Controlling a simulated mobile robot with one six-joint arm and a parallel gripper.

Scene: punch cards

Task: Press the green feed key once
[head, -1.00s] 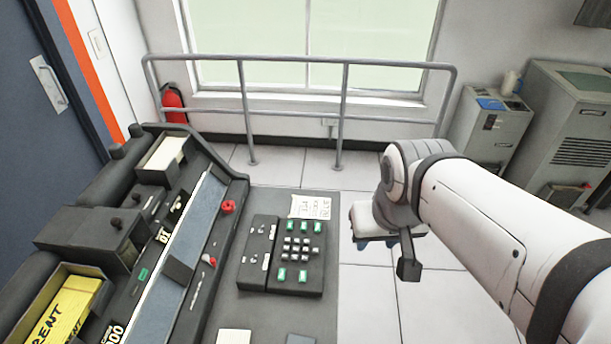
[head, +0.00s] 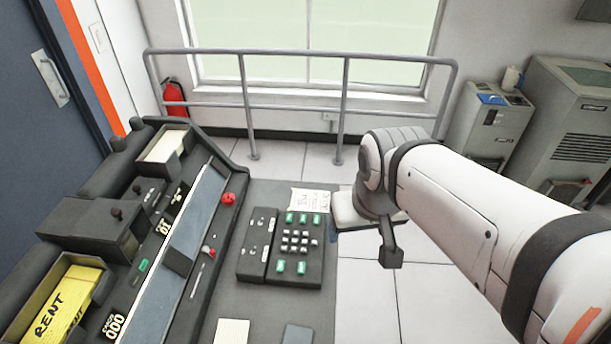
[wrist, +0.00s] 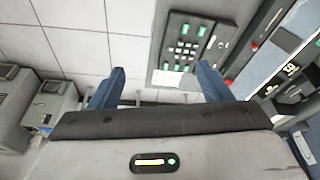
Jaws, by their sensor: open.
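A dark keypad unit (head: 296,249) lies on the grey desk, with several white keys and green keys above and below them. Its labels are too small to read, so I cannot tell which green key is the feed key.
A printed paper (head: 310,199) lies at the keypad's far edge. The card machine (head: 160,235) with raised hoppers and red knobs fills the left. A metal railing (head: 300,108) stands behind the desk. Grey cabinets (head: 575,125) stand at right.

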